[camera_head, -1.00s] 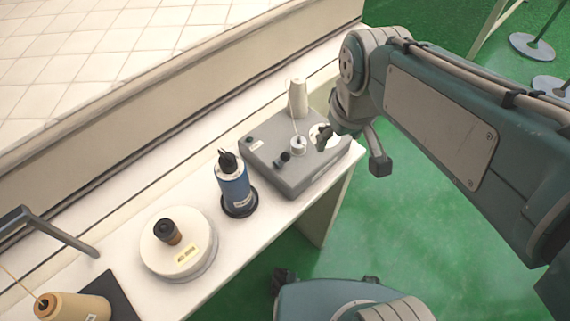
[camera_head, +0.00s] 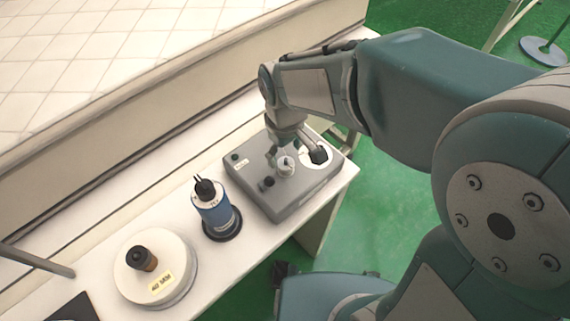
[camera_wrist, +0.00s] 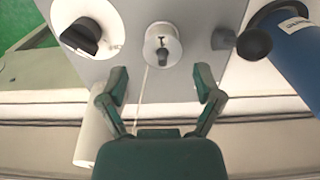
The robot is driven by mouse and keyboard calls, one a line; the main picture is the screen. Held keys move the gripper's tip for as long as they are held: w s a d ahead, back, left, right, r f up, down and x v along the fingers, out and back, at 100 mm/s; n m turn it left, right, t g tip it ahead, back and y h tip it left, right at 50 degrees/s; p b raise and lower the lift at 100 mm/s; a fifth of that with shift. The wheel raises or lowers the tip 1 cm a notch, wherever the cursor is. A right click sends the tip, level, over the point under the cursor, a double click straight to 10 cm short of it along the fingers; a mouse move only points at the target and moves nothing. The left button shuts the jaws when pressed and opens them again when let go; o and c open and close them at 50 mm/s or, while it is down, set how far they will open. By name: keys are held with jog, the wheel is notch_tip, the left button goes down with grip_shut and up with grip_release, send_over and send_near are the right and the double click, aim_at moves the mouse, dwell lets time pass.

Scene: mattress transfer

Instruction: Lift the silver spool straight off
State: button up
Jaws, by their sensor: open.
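The silver spool (camera_head: 285,168) sits upright on the grey box (camera_head: 268,205), around a short central post. It also shows in the wrist view (camera_wrist: 158,51), with a dark tip at its middle and a thin thread leading from it. My gripper (camera_wrist: 162,75) is open and empty, its two fingers spread wide. In the wrist view the spool lies just beyond the fingertips, roughly centred between them and apart from both. In the head view my gripper (camera_head: 294,156) is over the box, close to the spool.
A white dial with a black knob (camera_wrist: 82,38) and a small dark knob (camera_head: 267,183) flank the spool. A blue cylinder (camera_head: 216,217) and round white drum (camera_head: 165,270) are left on the bench.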

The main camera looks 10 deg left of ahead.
aim_at(285, 167)
jog(key=f, duration=0.4)
jog(key=shift+s+d+f, duration=0.1)
jog(key=shift+s, duration=0.1)
jog(key=c, duration=1)
